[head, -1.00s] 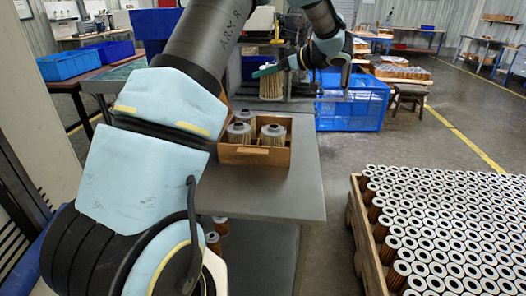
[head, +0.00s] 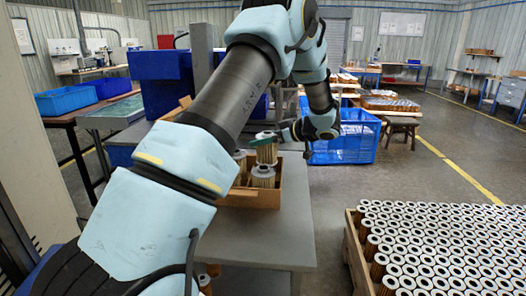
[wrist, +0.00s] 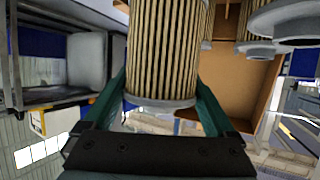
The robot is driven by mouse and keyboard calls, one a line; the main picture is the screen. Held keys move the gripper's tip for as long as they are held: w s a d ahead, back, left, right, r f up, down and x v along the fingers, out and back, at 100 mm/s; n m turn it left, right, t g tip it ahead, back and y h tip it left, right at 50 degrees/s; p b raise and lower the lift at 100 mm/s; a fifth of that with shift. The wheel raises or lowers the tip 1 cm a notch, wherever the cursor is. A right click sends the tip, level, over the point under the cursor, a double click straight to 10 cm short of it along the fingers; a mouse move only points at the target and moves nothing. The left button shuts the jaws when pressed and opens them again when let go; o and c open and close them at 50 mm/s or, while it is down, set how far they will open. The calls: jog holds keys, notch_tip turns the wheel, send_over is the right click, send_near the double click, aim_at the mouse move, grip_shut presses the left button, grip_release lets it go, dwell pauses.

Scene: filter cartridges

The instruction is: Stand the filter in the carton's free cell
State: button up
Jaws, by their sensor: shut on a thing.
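My gripper (wrist: 165,105) is shut on a pleated tan filter (wrist: 165,50) with a grey end ring, a green finger on either side. In the head view the held filter (head: 267,152) looks roughly upright at the carton's back right. I cannot tell how far its lower end is from the carton floor. The brown carton (head: 250,198) stands on the grey table and holds other filters, one at the front (head: 262,177). In the wrist view a bare part of the carton (wrist: 238,88) shows to the right of the held filter. My arm hides the carton's left side.
The grey table (head: 285,225) is clear in front of the carton. A blue crate (head: 345,145) stands behind to the right. A pallet of many filters (head: 440,245) is at the lower right. Blue bins (head: 68,98) sit on a bench at the left.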

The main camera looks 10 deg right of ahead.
aim_at(264, 152)
jog(key=shift+f+p, duration=0.3)
jog(key=shift+f, duration=1.55)
jog(key=shift+f, duration=0.15)
jog(key=shift+f, duration=0.35)
jog(key=shift+f, duration=0.15)
jog(key=o, duration=1.1)
